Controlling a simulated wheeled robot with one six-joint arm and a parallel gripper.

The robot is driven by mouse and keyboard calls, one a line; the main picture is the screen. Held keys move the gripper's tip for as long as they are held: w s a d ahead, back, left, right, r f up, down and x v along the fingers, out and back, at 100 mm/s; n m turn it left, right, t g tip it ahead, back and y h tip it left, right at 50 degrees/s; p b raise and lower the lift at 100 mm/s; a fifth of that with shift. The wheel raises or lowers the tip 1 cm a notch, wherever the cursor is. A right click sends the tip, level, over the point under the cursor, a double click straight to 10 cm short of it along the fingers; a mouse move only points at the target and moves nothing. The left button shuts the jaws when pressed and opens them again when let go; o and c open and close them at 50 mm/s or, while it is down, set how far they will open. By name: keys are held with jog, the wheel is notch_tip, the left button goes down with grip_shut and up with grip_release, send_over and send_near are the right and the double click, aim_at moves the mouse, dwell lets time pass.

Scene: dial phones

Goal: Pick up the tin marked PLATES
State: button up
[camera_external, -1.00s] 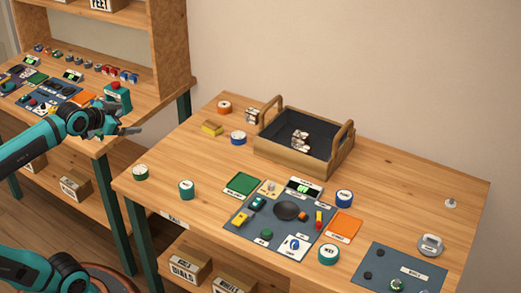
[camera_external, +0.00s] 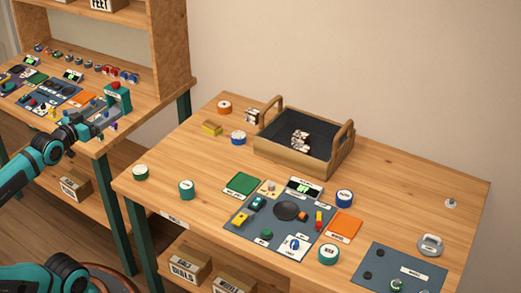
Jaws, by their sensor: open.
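Several round tins stand on the right table. A teal tin (camera_external: 187,189) and a green tin (camera_external: 141,172) are near its left edge. A blue tin (camera_external: 238,138) and an orange tin (camera_external: 224,107) are farther back. Another blue tin (camera_external: 344,198) and a teal tin (camera_external: 329,254) are beside the work mat. Their labels are too small to read surely, so I cannot tell which is marked PLATES. My gripper (camera_external: 105,126) is open and empty, left of the right table, in front of the left bench, apart from all these tins.
A wooden tray (camera_external: 285,158) with dark lining stands at the back of the right table. A grey-blue mat (camera_external: 262,232) holds small parts. A teal press-like device (camera_external: 117,97) stands on the left bench. The table's right middle is mostly clear.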

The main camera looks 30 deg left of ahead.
jog(key=shift+c, duration=1.4)
jog(key=n+g, duration=0.2)
jog(key=g, duration=1.5)
send_over(186, 184)
notch_tip(186, 184, down, 11)
notch_tip(186, 184, down, 11)
jog(key=shift+s+d+f, duration=0.15)
jog(key=shift+f, duration=3.1)
